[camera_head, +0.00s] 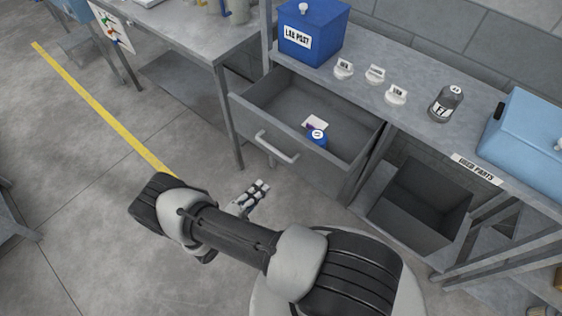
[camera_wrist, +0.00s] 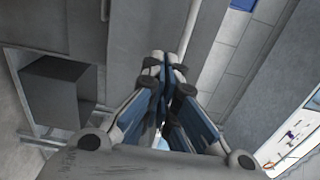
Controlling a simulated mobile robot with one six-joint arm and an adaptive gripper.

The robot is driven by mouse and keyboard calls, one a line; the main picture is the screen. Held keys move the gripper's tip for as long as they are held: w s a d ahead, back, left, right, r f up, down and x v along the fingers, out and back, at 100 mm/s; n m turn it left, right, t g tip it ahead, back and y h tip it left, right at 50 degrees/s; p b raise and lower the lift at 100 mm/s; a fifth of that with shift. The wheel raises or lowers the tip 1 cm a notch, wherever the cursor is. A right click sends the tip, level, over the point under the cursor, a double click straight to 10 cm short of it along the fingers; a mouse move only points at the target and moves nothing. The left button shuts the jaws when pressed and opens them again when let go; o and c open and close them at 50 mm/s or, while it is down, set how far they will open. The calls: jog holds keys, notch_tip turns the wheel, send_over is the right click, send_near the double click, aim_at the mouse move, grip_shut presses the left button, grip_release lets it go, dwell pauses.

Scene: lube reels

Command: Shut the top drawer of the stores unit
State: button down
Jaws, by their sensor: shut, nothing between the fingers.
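The top drawer (camera_head: 245,118) of the grey stores unit stands pulled out in the head view, with its inside showing. Its light bar handle (camera_head: 275,148) is on the front face. A blue round item (camera_head: 317,138) and a small pale item (camera_head: 315,123) lie inside. My gripper (camera_head: 262,187) is shut and empty, in front of the drawer and apart from the handle in the head view. In the wrist view its fingertips (camera_wrist: 164,58) are together, and a pale bar, likely the handle (camera_wrist: 187,27), shows just beyond them.
An open grey bin (camera_head: 412,232) is below right. A table (camera_head: 185,35) stands left; floor in front is clear.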

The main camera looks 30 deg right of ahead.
aim_at(293, 156)
jog(key=b+x, duration=0.1)
jog(key=x, duration=1.3)
jog(key=shift+f+b, duration=0.1)
jog(key=shift+b, duration=0.3)
jog(key=shift+s+d, duration=0.1)
jog(key=shift+d, duration=0.05)
